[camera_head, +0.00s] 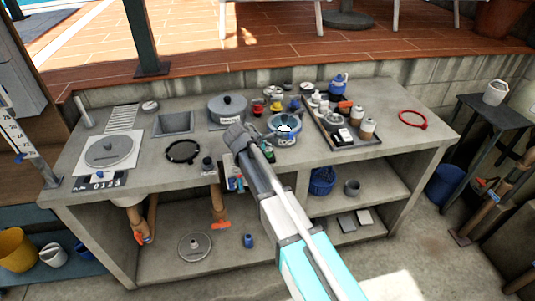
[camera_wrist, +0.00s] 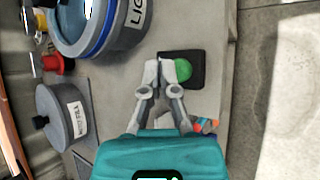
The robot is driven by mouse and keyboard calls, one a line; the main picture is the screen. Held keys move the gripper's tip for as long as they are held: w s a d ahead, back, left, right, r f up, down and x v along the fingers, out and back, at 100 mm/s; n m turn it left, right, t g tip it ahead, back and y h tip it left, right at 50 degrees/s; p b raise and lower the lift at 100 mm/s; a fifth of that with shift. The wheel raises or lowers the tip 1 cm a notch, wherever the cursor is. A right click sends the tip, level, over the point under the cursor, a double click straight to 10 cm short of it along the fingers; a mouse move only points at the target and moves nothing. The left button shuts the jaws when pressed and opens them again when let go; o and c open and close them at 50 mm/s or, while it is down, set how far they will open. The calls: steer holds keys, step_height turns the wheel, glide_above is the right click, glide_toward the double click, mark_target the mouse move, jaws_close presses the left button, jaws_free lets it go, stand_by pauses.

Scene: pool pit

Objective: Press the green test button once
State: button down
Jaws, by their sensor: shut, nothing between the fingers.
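The green test button (camera_wrist: 183,69) is a round green dome on a black square base (camera_wrist: 195,58). In the wrist view it lies just right of my fingertips, near the edge of the grey counter. My gripper (camera_wrist: 160,72) is shut and empty, with its two grey fingers side by side. The right fingertip overlaps the left edge of the button in the picture. I cannot tell whether it touches the button or hovers above it. In the head view my arm covers much of this part of the counter, and the button is not clear there.
A round grey container (camera_wrist: 64,112) with a white label stands left of my gripper in the wrist view. A blue-rimmed pot (camera_wrist: 128,28) is beyond it. A tray (camera_head: 371,146) of jars and a red ring (camera_head: 424,126) lie to the right on the counter. The counter's front edge is close.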

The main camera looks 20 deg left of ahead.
mark_target(268, 154)
steer(key=shift+r+p, duration=2.35)
steer(key=shift+r, duration=0.15)
steer(key=shift+d, duration=0.15)
steer(key=s+d+f+m+g, duration=0.2)
steer(key=d+m, duration=0.3)
steer(key=d, duration=0.7)
steer(key=s+d+f+m+g, duration=0.1)
steer(key=d+f+m+g, duration=0.3)
steer(key=d, duration=0.8)
steer(key=s+d+m+g+y, duration=0.1)
steer(key=s+d+m, duration=0.5)
steer(key=d, duration=0.3)
steer(key=s+d+m+g+y, duration=0.1)
steer(key=s+d+m+y, duration=0.1)
steer(key=s+d+m, duration=0.5)
steer(key=d, duration=0.3)
steer(key=shift+s+r+y, duration=0.15)
steer(key=shift+s+y, duration=0.15)
